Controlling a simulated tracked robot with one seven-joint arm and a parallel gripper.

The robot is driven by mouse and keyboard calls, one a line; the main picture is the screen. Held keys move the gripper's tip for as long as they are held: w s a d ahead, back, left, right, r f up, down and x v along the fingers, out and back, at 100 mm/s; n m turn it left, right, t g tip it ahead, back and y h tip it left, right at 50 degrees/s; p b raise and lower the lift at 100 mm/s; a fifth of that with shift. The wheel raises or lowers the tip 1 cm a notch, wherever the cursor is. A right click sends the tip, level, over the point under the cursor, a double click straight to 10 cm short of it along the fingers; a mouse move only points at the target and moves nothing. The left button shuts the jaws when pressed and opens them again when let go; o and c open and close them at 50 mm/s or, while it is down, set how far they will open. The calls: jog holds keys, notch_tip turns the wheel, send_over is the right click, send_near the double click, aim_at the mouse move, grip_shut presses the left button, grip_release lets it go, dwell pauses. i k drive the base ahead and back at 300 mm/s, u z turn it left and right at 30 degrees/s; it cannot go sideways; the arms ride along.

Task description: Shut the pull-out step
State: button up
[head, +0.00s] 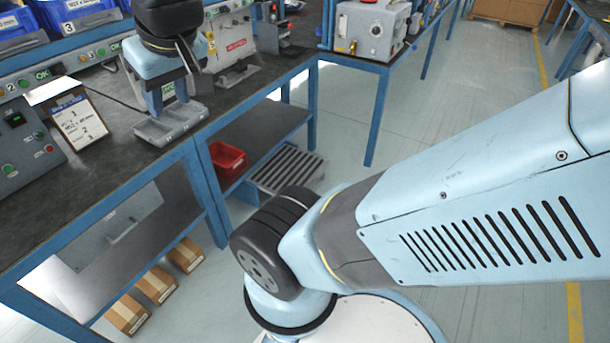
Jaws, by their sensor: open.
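What looks like the pull-out step (291,169) is a low grey unit with a ribbed top. It sits near the floor under the bench, close to the bench leg, and part of it juts out past the bench's front edge. My arm's dark joint stands in front of it and is close to its near edge in the picture. How far it is pulled out is hard to judge.
The bench (95,165) runs along the left, with blue legs and a lower shelf. A red bin (227,160) is on the shelf beside the step. Cardboard boxes (157,284) lie low under the bench. The pale floor (455,120) to the right is clear.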

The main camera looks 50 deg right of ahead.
aim_at(288, 165)
jog(key=u, duration=1.15)
jog(key=i, duration=0.1)
jog(key=z, duration=2.65)
jog(key=k, duration=0.9)
jog(key=z, duration=0.2)
jog(key=i, duration=1.05)
jog(key=u, duration=0.05)
